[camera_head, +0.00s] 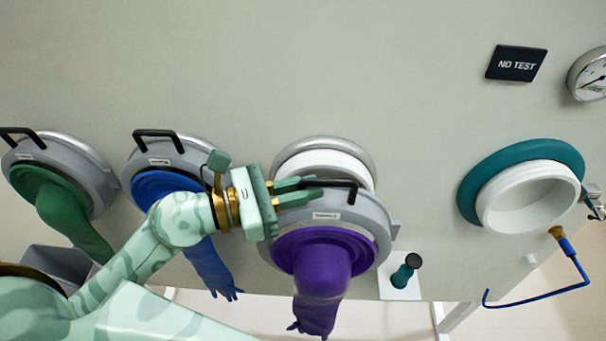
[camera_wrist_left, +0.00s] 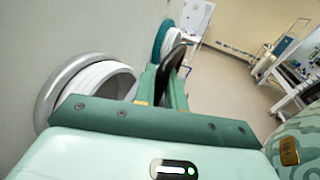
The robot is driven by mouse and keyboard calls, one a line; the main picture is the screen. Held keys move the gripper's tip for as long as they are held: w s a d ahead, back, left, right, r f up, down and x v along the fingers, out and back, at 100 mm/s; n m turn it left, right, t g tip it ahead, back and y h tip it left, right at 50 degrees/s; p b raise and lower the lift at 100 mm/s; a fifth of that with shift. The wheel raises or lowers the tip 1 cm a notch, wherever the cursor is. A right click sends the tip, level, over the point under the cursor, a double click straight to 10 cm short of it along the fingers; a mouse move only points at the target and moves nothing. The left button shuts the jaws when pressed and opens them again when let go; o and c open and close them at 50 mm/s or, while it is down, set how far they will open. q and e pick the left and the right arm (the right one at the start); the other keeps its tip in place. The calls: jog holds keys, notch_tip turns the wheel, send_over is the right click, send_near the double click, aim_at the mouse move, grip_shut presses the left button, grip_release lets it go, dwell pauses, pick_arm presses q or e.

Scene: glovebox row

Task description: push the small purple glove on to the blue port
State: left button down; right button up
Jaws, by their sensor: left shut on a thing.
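The purple glove (camera_head: 322,268) hangs fingers down from a grey ring (camera_head: 362,213) with a label and a black handle (camera_head: 345,184). My left gripper (camera_head: 317,188) is shut on that handle. In the left wrist view the black handle (camera_wrist_left: 174,62) stands between the green fingers. The ring is in front of a white port with a silver rim (camera_head: 345,146) and covers its lower part. A white port with a blue-green collar (camera_head: 480,180) is on the wall to the right, open and bare. My right gripper is not in view.
A green glove (camera_head: 67,212) and a blue glove (camera_head: 207,265) hang on grey rings to the left. A dark green knobbed object (camera_head: 404,272) sits on a white plate between the ports. A blue hose (camera_head: 535,291) hangs below the collared port. Wall between the two ports is bare.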

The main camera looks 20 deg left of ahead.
pick_arm(q)
jog(key=shift+s+d+r+p, duration=0.15)
jog(key=shift+s+d+p, duration=0.1)
jog(key=shift+s, duration=0.65)
jog(key=shift+s+d+r+p, duration=0.1)
jog(key=shift+s+d+p, duration=0.15)
jog(key=shift+s, duration=0.6)
